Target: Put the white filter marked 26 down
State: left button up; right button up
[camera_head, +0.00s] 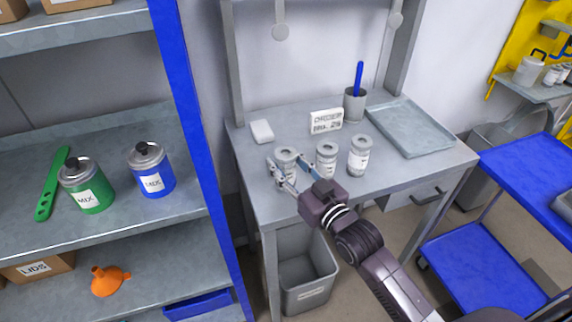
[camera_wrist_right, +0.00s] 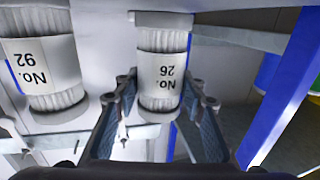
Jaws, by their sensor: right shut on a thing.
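The white filter marked 26 (camera_head: 287,158) is a pale ribbed cylinder at the left of three on the grey bench. In the right wrist view, the filter (camera_wrist_right: 160,68) shows its "No. 26" label upside down between the two fingers. My right gripper (camera_head: 292,173) is shut on it, one finger on each side. In the right wrist view, my gripper (camera_wrist_right: 160,100) has its fingers against the filter's sides. I cannot tell whether its base touches the bench. My left gripper is not in view.
Two more white filters (camera_head: 326,160) (camera_head: 359,156) stand close to the right; one reads "No. 92" (camera_wrist_right: 42,65) in the wrist view. A lettered sign (camera_head: 325,121), a white block (camera_head: 262,131), a cup (camera_head: 355,104) and a grey tray (camera_head: 446,141) are on the bench (camera_head: 398,171).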

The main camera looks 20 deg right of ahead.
jog(key=shift+f, duration=0.5)
jog(key=shift+f, duration=0.2)
jog(key=o, duration=1.2)
jog(key=shift+c, duration=0.2)
